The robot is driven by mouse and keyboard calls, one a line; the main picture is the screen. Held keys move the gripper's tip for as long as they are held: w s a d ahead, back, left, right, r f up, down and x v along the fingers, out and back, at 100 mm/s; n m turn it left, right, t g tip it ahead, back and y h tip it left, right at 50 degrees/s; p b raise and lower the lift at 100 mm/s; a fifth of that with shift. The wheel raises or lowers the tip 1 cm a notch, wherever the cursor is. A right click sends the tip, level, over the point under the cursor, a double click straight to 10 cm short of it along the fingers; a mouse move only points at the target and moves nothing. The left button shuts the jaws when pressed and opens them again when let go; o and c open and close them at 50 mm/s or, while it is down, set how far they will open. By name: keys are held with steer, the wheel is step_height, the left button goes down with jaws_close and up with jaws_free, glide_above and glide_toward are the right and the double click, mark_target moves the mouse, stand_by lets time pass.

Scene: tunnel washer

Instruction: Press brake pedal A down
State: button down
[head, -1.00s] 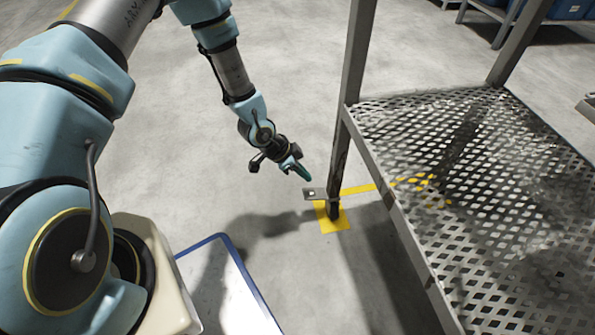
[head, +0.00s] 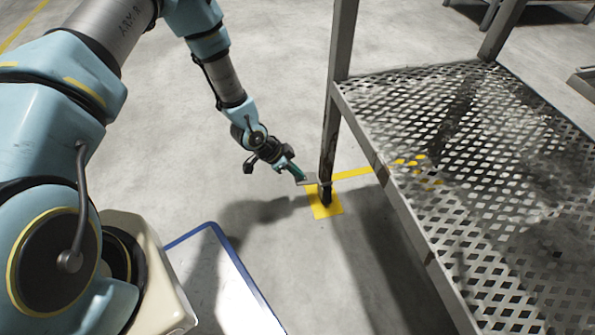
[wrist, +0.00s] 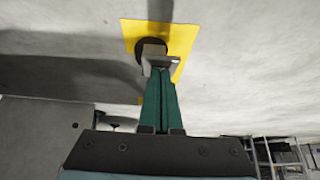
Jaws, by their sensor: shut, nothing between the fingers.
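Brake pedal A appears to be the small grey metal plate (head: 308,180) at the foot of the rack's near leg, above a yellow floor square. It also shows in the wrist view (wrist: 161,60), just beyond the fingertips. My gripper (head: 300,177) has green fingers pressed together with nothing between them. The fingertips are at the pedal plate and overlap its edge in both views. I cannot tell whether they touch it or how far the plate is pressed. Part of the plate is hidden behind the fingers.
The metal rack (head: 440,110) with a dirty perforated shelf fills the right side. Its upright leg (head: 328,150) stands close beside my gripper on the yellow square (head: 325,208). A blue-edged white panel (head: 215,285) lies in front. Open concrete floor is to the left.

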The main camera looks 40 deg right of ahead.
steer(key=shift+a+f+h, duration=0.15)
steer(key=shift+f+h, duration=0.05)
steer(key=shift+h, duration=0.1)
steer(key=shift+f, duration=0.1)
steer(key=f+h+b, duration=0.1)
steer(key=a+f+g+h+b, duration=0.1)
steer(key=f+h+b, duration=0.1)
steer(key=shift+w+a+f+g+h+b, duration=0.2)
steer(key=shift+w+g+h+b, duration=0.1)
steer(key=shift+g+h, duration=0.1)
stand_by(0.3)
steer(key=shift+f, duration=0.15)
stand_by(0.4)
